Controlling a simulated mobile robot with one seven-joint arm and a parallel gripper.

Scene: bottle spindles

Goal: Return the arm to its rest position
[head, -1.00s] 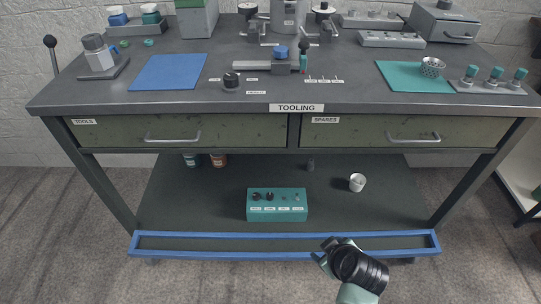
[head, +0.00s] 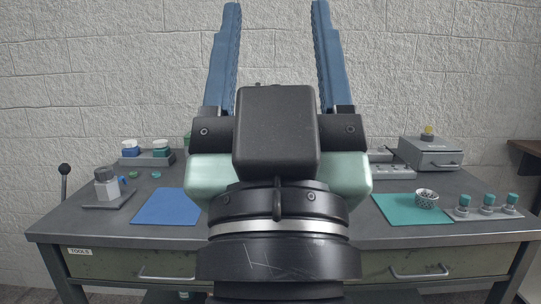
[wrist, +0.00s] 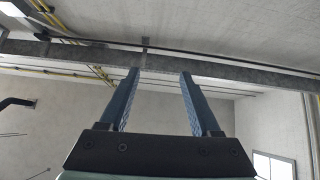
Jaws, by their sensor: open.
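My gripper (head: 276,58) stands upright in the middle of the head view, close to the camera, with its two blue fingers pointing up and spread wide apart. Nothing is between the fingers. The gripper also shows in the wrist view (wrist: 160,75), where its fingers point toward the ceiling and the gap between them is empty. The gripper and wrist hide the middle of the workbench (head: 120,228) behind them.
The wrist view shows a ceiling beam (wrist: 230,66).

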